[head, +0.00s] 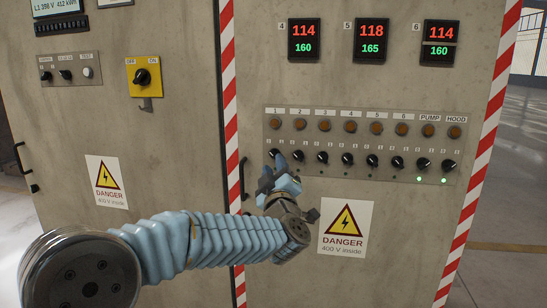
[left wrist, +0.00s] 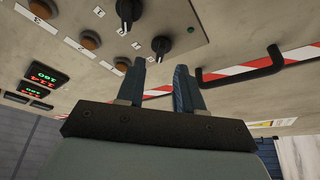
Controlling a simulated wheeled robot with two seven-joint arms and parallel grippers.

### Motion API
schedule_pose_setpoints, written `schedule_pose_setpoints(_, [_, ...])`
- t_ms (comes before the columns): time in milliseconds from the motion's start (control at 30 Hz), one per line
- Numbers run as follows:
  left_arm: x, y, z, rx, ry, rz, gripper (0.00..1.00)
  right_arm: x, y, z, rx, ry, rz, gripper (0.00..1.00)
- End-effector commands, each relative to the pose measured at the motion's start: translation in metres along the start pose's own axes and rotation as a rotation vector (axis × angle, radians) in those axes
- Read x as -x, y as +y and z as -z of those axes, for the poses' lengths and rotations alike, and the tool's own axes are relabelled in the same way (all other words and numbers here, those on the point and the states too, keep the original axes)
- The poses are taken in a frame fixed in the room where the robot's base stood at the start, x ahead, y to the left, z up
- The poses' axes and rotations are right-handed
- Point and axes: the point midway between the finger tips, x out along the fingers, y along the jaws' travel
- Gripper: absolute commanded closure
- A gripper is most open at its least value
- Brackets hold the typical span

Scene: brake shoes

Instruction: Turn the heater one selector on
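The heater one selector is a black knob (left wrist: 162,45) with a small white mark, at the end of its row in the left wrist view. The knob appears just beyond the tips, in line with the gap; contact cannot be told. The amber lamp for heater one (head: 275,123) is above the knob. My right gripper is not in view.
The heater two knob (left wrist: 128,10) is close beside. More knobs follow rightward; the pump (head: 423,163) and hood (head: 448,165) knobs have lit green lights below. A black door handle (left wrist: 245,65) sticks out near the gripper. A yellow switch (head: 143,77) is on the left door.

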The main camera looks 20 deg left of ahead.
Motion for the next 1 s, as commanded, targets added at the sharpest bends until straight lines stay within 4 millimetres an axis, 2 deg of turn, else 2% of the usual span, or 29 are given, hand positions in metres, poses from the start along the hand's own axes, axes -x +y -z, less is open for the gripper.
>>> schedule_pose_setpoints(100, [-0.021, 0.0, 0.001, -0.002, 0.0, 0.001, 0.64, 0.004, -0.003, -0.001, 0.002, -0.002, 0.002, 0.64])
schedule_pose_setpoints(233, [-0.034, 0.0, 0.0, -0.001, -0.001, 0.0, 0.64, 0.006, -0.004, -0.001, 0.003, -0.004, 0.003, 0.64])
schedule_pose_setpoints(567, [-0.039, 0.0, -0.001, -0.001, -0.001, -0.001, 0.64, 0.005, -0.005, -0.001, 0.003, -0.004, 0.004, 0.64])
schedule_pose_setpoints(600, [-0.039, 0.0, -0.001, -0.001, -0.001, -0.001, 0.65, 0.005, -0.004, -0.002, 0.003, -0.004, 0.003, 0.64])
schedule_pose_setpoints(833, [-0.039, 0.0, -0.001, -0.001, -0.001, -0.001, 1.0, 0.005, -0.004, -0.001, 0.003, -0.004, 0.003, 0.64])
schedule_pose_setpoints(1000, [-0.039, 0.0, -0.001, -0.001, -0.001, -0.001, 1.0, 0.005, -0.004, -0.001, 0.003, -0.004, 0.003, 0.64])
